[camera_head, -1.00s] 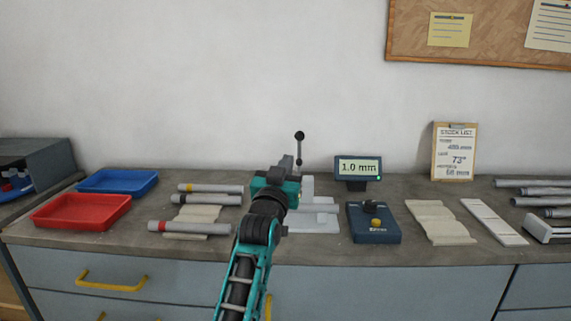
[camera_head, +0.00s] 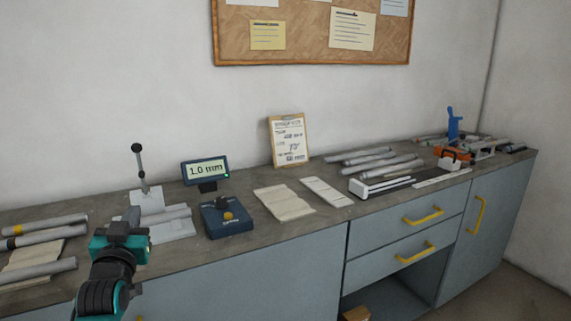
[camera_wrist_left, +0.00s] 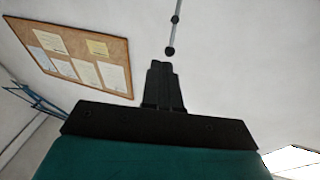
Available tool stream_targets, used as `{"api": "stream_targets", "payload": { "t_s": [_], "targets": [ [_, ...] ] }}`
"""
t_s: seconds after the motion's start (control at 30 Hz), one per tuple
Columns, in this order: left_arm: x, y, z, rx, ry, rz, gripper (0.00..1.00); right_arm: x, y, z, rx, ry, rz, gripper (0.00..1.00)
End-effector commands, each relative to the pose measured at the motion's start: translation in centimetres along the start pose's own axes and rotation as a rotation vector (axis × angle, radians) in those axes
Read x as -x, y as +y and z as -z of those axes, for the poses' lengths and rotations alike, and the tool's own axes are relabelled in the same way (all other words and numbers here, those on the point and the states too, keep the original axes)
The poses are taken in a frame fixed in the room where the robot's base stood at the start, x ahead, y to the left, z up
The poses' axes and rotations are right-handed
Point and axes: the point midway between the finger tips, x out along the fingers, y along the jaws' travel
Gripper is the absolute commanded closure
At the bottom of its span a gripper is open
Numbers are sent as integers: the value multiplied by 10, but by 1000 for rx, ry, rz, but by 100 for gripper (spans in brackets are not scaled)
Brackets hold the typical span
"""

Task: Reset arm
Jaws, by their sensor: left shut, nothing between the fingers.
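My left gripper (camera_head: 128,222) is at the lower left of the head view, above the front part of the bench near a light grey jig (camera_head: 172,228) with a ball-topped lever (camera_head: 139,165). Its fingers are shut with nothing between them. In the left wrist view the closed fingers (camera_wrist_left: 162,68) point up toward the white wall, and a rod with dark balls (camera_wrist_left: 171,35) shows just beyond the tips. My right gripper is in neither view.
A display reading 1.0 mm (camera_head: 206,171) and a blue box with a yellow knob (camera_head: 227,217) stand right of the jig. Grey tubes (camera_head: 45,236) lie at left, more tubes (camera_head: 372,160) farther right. A clipboard (camera_head: 289,140) leans on the wall.

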Motion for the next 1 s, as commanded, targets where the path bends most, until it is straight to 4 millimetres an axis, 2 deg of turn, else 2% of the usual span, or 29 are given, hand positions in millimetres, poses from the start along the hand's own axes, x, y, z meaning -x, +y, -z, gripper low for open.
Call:
{"api": "stream_targets", "payload": {
  "t_s": [0.03,0.1,0.17,0.27,0.3,0.43,0.5,0.6,0.7,0.77,1.0],
  "targets": [
    [19,12,-30,-22,-58,-40,100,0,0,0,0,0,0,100],
    [49,28,-65,-40,-132,-98,100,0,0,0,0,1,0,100],
    [78,43,-95,-53,-200,-151,100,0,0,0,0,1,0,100],
    [132,65,-140,-66,-317,-238,100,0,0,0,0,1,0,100],
    [156,73,-157,-68,-364,-273,100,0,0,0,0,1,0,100],
    [237,95,-201,-64,-518,-378,100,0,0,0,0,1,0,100],
    [277,104,-216,-55,-589,-423,100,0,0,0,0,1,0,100],
    [321,112,-229,-45,-666,-472,100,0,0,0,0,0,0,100],
    [348,116,-235,-34,-713,-500,100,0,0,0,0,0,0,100],
    [356,118,-237,-31,-728,-508,100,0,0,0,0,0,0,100],
    [360,118,-238,-29,-736,-512,100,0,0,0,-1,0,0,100]
  ]
}}
